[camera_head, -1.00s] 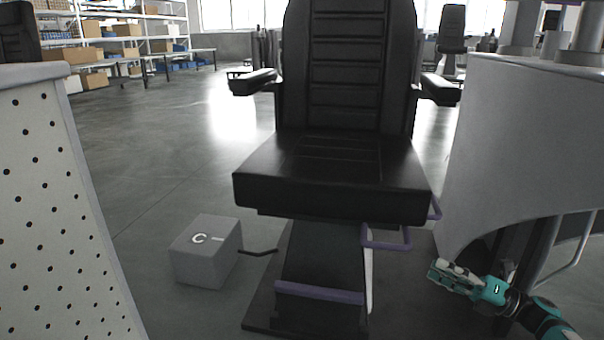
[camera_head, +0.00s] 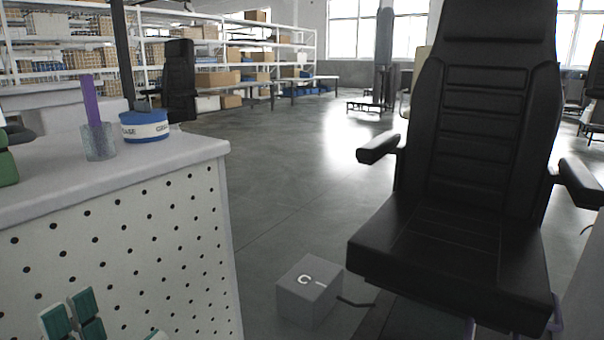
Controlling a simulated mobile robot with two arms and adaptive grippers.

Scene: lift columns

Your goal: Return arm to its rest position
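Part of my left gripper (camera_head: 72,318) shows at the bottom left, in front of the perforated panel of the workbench. Two teal and white finger-like parts stand side by side there. The rest is cut off by the lower edge, so its opening is unclear. I see nothing held between those parts. My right arm and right gripper are out of the picture.
A white-topped workbench (camera_head: 190,160) fills the left, bearing a blue and white tin (camera_head: 144,127) and a glass cup (camera_head: 99,142) with a purple stick. A black chair (camera_head: 480,130) stands right; a grey box (camera_head: 309,292) lies beside it.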

